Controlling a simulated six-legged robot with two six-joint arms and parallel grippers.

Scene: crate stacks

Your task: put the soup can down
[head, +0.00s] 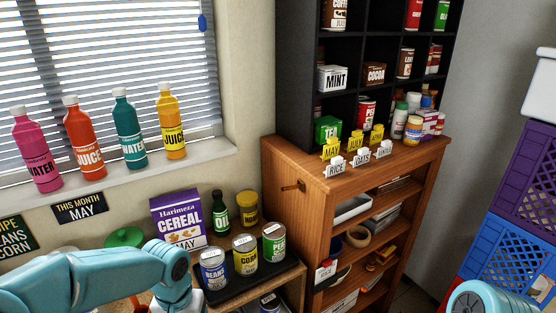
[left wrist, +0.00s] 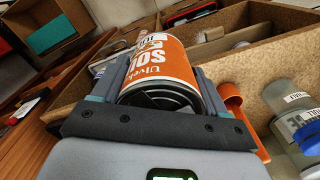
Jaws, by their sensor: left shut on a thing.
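The soup can (left wrist: 158,60) shows in the left wrist view, with an orange label, white lettering and a dark end towards the camera. My left gripper (left wrist: 168,82) is shut on it, with one finger on each side. The can looks tilted in this view. Whether it touches anything beneath is hidden. In the head view my left arm reaches in at the lower left, but its gripper and the can are out of the frame. My right gripper is not in view; only a part of my right arm shows at the bottom right.
Around the can, the left wrist view shows brown box walls (left wrist: 105,107), an orange object (left wrist: 232,97) and grey-lidded jars (left wrist: 285,95). In the head view, several cans stand on a black tray (head: 258,283) beside a cereal box (head: 178,217). A wooden shelf unit (head: 288,223) stands right of them.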

